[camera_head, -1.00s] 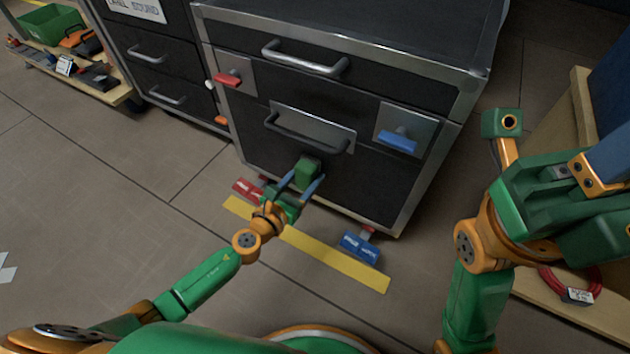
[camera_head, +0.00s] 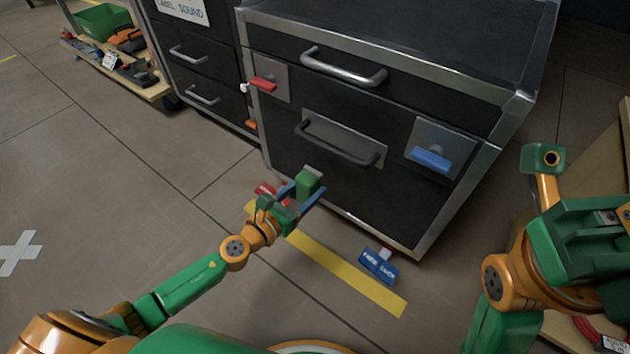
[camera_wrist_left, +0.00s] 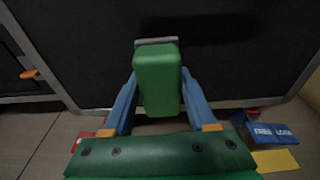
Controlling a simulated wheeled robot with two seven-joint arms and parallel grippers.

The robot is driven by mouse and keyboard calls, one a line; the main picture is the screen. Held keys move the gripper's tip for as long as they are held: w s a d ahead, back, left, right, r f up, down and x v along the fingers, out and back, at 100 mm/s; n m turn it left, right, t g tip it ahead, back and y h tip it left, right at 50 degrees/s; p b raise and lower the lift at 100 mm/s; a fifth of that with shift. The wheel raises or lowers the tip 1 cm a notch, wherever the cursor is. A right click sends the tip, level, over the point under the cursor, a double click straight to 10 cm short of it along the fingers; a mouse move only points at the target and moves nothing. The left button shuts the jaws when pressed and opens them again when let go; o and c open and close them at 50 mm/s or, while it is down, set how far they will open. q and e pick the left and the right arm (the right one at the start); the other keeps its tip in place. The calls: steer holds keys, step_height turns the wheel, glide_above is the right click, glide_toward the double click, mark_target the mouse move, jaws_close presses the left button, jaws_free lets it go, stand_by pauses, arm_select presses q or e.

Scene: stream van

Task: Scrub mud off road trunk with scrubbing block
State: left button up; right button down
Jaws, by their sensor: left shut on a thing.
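The road trunk (camera_head: 408,196) is a black case with metal edges, handles and a red and a blue latch on its front. My left gripper (camera_head: 304,192) is shut on a green scrubbing block (camera_head: 308,182) in front of the trunk's lower front panel. In the left wrist view the block (camera_wrist_left: 158,80) sits between the blue fingers, with a grey strip at its far end close to the black panel. I cannot tell whether it touches. I make out no clear mud on the panel. My right arm shows at the right edge; its fingertips are not clearly visible.
A yellow floor strip (camera_head: 345,273) runs before the trunk. A blue wheel-lock tag (camera_head: 379,266) and a red tag (camera_head: 265,189) are low at its base. Another black case (camera_head: 200,70) stands to the left, and a green bin (camera_head: 102,21) is farther back.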

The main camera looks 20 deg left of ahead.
arm_select(q)
steer(key=shift+v, duration=1.1)
steer(key=shift+s+a+f+b, duration=0.2)
steer(key=shift+s+b, duration=0.1)
steer(key=shift+s, duration=0.25)
steer(key=shift+s+a+f+b, duration=0.15)
steer(key=shift+s+b, duration=0.15)
steer(key=shift+s, duration=0.3)
steer(key=shift+s+a+r, duration=0.1)
steer(key=shift+s+r, duration=0.05)
steer(key=shift+s, duration=0.2)
